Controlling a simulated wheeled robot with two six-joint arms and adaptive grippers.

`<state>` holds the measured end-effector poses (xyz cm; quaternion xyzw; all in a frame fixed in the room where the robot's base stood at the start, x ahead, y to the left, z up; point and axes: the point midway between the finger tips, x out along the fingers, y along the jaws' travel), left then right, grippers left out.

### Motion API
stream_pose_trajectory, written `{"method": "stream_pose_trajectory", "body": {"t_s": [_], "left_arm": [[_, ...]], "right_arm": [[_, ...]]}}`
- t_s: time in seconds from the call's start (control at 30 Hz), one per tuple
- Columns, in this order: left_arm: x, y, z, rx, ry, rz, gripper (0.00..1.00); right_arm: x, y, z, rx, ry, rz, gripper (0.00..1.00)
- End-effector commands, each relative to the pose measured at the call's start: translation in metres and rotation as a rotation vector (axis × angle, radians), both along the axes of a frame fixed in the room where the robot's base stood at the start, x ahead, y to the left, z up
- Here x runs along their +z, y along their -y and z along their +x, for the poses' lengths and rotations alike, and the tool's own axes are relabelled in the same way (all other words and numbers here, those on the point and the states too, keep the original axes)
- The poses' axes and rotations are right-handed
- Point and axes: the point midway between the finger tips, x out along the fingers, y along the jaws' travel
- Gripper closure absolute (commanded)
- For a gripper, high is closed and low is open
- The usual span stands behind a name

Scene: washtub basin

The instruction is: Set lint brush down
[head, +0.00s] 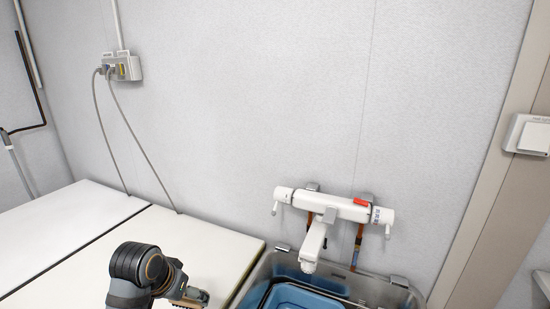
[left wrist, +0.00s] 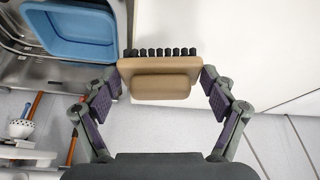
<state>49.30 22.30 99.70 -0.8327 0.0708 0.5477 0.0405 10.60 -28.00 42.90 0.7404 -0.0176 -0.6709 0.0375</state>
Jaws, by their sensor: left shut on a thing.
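The lint brush (left wrist: 160,80) has a tan wooden body with a row of dark bristles along one side. My left gripper (left wrist: 160,78) is shut on it, one finger pressed at each end of the body. In the head view the left gripper (head: 188,297) and part of the brush (head: 197,294) show at the bottom edge, over the white countertop (head: 215,245). Whether the brush touches the countertop I cannot tell. My right gripper is not in view.
A metal sink (head: 380,290) with a blue basin (head: 290,296) in it stands right of the countertop, under a white faucet (head: 335,206). The basin also shows in the left wrist view (left wrist: 75,35). Much of the countertop is bare.

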Motion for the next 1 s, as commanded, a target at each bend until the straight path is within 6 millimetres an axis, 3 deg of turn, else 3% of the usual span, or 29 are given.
{"method": "stream_pose_trajectory", "body": {"t_s": [0.2,0.3,1.0], "left_arm": [[-0.046,0.029,0.024,0.138,-0.023,0.002,0.49],[-0.056,0.037,0.026,0.156,-0.019,0.005,0.49],[-0.057,0.037,0.027,0.162,-0.015,0.009,0.49]], "right_arm": [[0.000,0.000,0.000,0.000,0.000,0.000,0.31],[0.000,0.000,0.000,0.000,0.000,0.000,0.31],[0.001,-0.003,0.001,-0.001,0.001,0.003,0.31]]}}
